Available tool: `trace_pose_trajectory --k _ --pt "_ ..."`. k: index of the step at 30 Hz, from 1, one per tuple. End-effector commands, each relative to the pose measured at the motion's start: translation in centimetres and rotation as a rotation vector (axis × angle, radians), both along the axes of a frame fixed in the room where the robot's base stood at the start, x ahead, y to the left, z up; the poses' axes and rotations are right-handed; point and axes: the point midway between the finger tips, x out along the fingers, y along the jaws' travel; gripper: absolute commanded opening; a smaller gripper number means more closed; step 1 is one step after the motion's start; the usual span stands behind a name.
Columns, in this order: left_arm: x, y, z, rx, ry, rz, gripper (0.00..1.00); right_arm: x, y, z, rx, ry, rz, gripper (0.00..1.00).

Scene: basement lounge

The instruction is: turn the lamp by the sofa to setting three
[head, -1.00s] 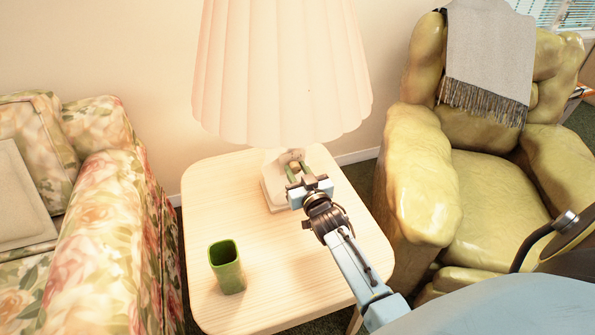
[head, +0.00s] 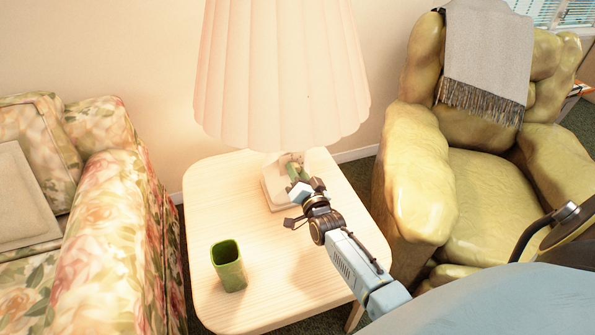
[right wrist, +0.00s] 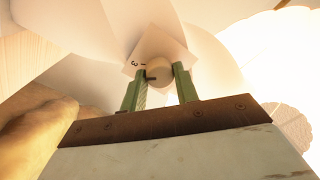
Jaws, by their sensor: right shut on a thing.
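The lamp has a pale pleated shade (head: 280,75) that glows, and a light base (head: 275,196) on the wooden side table beside the floral sofa (head: 105,235). My right gripper (head: 293,172) reaches under the shade to the lamp's body. In the right wrist view its green fingers (right wrist: 160,82) are shut on a small round tan knob (right wrist: 158,69). Behind the knob is a pale plate (right wrist: 178,52) with small dark marks at its left, one like a 3. The knob's pointer setting is not clear. My left gripper is out of view.
A green cup (head: 228,265) stands on the front left of the side table (head: 275,300). A yellow-green armchair (head: 490,200) with a grey throw (head: 487,55) is close on the right. The table's front middle is clear.

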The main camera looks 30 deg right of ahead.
Motion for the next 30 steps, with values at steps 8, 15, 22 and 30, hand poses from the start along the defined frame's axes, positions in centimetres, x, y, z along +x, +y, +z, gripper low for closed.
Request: trace_pose_trajectory --k 8,15,22,30 --pt "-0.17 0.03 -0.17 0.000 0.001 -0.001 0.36 -0.04 0.01 -0.14 0.114 -0.026 0.000 0.07" --pt "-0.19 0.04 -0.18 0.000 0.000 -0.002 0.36 -0.05 0.01 -0.16 0.147 -0.034 0.000 0.07" --pt "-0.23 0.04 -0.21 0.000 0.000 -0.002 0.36 -0.05 0.02 -0.17 0.151 -0.035 0.000 0.07" --pt "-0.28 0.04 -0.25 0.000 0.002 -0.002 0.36 -0.04 0.02 -0.14 0.150 -0.034 0.000 0.48"
